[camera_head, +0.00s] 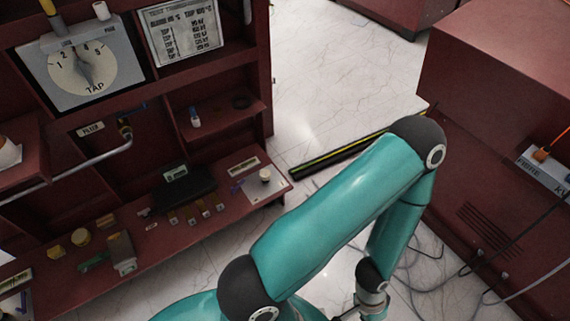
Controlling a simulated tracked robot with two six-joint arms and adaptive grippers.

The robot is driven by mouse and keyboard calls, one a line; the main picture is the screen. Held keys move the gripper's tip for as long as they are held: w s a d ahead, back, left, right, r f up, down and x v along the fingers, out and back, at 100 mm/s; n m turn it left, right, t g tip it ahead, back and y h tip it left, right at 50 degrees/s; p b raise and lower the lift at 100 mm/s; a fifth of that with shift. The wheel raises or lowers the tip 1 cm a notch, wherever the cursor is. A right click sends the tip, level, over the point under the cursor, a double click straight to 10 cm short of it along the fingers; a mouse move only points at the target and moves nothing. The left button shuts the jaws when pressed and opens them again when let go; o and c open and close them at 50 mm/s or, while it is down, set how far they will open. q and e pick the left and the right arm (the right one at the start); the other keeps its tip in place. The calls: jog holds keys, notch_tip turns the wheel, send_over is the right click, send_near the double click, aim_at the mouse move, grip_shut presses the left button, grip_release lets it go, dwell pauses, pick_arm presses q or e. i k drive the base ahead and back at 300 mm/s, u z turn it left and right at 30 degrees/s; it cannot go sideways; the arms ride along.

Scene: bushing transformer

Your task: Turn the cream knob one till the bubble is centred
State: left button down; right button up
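A small cream knob (265,174) stands upright on a pale plate (262,188) at the right end of the red lower shelf. A bubble cannot be made out at this size. One teal arm of mine, which I take to be the left, rises from the bottom left of centre, bends at the upper right and folds back down. Its wrist (372,301) is at the bottom edge, right of and well apart from the knob. The fingers are mostly cut off there, so their opening is unclear. My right gripper is out of view.
A TAP dial (85,66) and a test chart (181,29) are on the red cabinet. A black tray (185,190) and several small parts lie left of the plate. A yellow-striped black bar (345,157) lies on the floor. Cables trail by the right red cabinet (500,100).

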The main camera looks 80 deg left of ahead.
aim_at(265, 173)
jog(key=i, duration=1.1)
jog(key=z, duration=1.05)
jog(key=i, duration=0.2)
jog(key=u, duration=2.55)
jog(key=i, duration=0.15)
jog(key=u, duration=2.65)
jog(key=k, duration=0.6)
jog(key=u, duration=0.2)
jog(key=i, duration=1.65)
jog(key=z, duration=0.3)
